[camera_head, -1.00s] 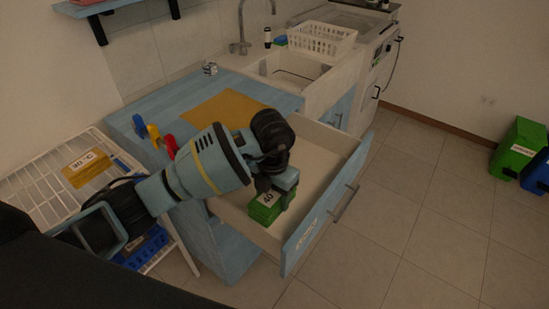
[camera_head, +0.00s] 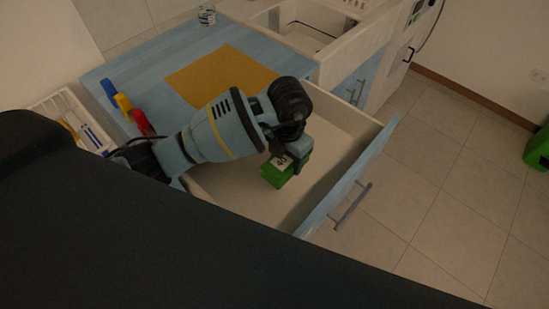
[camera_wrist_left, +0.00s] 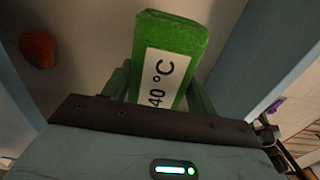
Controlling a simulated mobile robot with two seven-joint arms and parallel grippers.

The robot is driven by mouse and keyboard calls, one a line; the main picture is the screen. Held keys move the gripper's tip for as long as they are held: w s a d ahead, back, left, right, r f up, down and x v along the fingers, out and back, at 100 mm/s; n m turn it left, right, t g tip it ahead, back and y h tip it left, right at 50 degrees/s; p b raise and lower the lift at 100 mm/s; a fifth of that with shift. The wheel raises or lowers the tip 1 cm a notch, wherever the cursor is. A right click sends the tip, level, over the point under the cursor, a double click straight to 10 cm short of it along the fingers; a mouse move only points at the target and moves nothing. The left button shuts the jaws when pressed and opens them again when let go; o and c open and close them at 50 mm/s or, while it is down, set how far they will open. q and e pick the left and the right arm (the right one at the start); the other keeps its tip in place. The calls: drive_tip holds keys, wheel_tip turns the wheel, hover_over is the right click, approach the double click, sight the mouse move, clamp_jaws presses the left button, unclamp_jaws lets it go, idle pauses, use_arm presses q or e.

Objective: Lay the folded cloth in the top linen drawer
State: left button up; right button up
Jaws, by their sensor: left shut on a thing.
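The folded cloth (camera_head: 286,169) is a green block with a white label. It also shows in the wrist view (camera_wrist_left: 172,60), where the label reads "40 °C". My left gripper (camera_head: 297,155) is shut on it, a finger on each side. The cloth is over the inside of the open drawer (camera_head: 236,205), which has a pale interior and a blue front with a bar handle. I cannot tell whether the cloth touches the drawer's bottom. My left arm hides part of the drawer. My right gripper is not in view.
The blue counter (camera_head: 150,68) above the drawer carries a mustard mat (camera_head: 215,75) and a glass (camera_head: 207,15). Blue, yellow and red pieces (camera_head: 142,122) stand at its left edge.

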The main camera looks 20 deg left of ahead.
sight(285, 168)
use_arm(q)
wheel_tip(285, 168, down, 5)
drive_tip(key=shift+r, duration=0.2)
drive_tip(key=shift+f, duration=0.35)
drive_tip(key=shift+f+b, duration=0.4)
drive_tip(key=shift+f, duration=1.45)
drive_tip(key=shift+f, duration=0.2)
drive_tip(key=o, duration=1)
drive_tip(key=shift+o, duration=0.2)
drive_tip(key=shift+r, duration=0.15)
